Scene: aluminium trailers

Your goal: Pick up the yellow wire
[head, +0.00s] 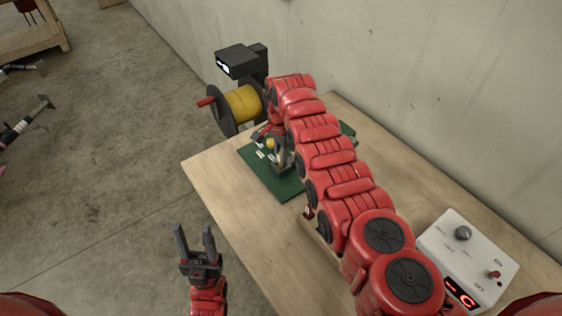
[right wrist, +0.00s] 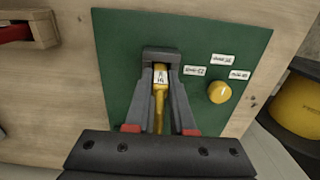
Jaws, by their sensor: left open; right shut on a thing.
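The yellow wire (right wrist: 159,112) shows in the right wrist view as a yellow piece with a small white label. It lies between the two grey fingers of my right gripper (right wrist: 161,72), which is shut on it. The wire's far end meets a dark grey block (right wrist: 161,55) on the green board (right wrist: 120,40). In the head view my right gripper (head: 281,163) is low over the green board (head: 292,190), and my arm hides much of the board. My left gripper (head: 195,236) is open and empty, left of the table and apart from it.
A yellow spool (head: 242,104) with dark flanges stands beyond the table's far edge, beside a black device (head: 240,62). A yellow knob (right wrist: 219,92) and several white labels are on the board. A white control box (head: 468,255) sits at right. The table's (head: 228,178) left front is clear.

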